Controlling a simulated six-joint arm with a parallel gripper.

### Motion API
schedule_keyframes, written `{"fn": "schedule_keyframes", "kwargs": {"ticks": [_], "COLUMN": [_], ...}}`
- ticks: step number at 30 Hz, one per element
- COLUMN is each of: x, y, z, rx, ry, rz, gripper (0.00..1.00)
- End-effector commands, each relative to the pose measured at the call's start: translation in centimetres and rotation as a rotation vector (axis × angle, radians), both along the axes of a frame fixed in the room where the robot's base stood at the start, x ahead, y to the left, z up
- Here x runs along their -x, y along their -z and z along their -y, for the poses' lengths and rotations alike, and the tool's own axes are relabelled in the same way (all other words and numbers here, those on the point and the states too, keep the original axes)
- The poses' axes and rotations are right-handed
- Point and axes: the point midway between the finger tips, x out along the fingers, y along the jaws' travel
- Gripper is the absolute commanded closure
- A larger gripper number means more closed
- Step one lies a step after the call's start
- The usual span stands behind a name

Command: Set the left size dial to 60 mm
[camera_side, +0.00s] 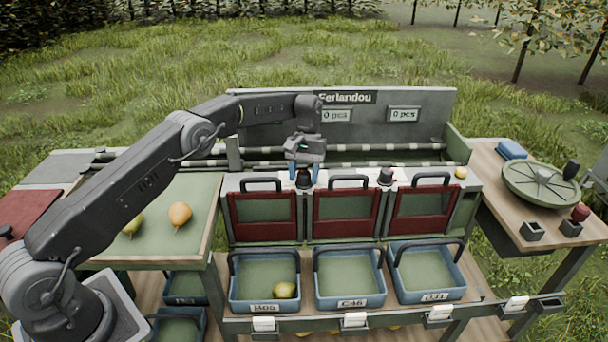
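The left size dial (304,180) is a small black knob on the pale strip above the red-framed bins. My gripper (304,174) points down right over it, with a blue fingertip on either side of the knob. Whether the fingertips touch the knob is too small to tell. The dial's markings and setting cannot be read. A second black dial (385,176) stands on the same strip to the right, clear of my gripper.
Black handles (349,179) rise beside the dials. Red-framed bins (346,231) and blue crates (351,302) stand below; one crate holds a pear (284,290). A grey panel (425,135) stands behind. Two pears lie on the green-topped left table (165,241). A round green device (541,186) is at right.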

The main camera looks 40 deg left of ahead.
Motion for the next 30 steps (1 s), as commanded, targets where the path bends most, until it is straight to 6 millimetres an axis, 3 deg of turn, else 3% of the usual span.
{"fn": "schedule_keyframes", "kwargs": {"ticks": [9, 17, 30], "x": [0.0, 0.0, 4.0], "y": [-0.4, -4.3, -8.7], "z": [0.0, 0.0, -6.7], "rx": [0.000, 0.000, -0.001], "ry": [0.000, 0.000, -0.003], "rz": [-0.002, 0.004, 0.001], "gripper": [0.50, 0.50, 0.50]}}
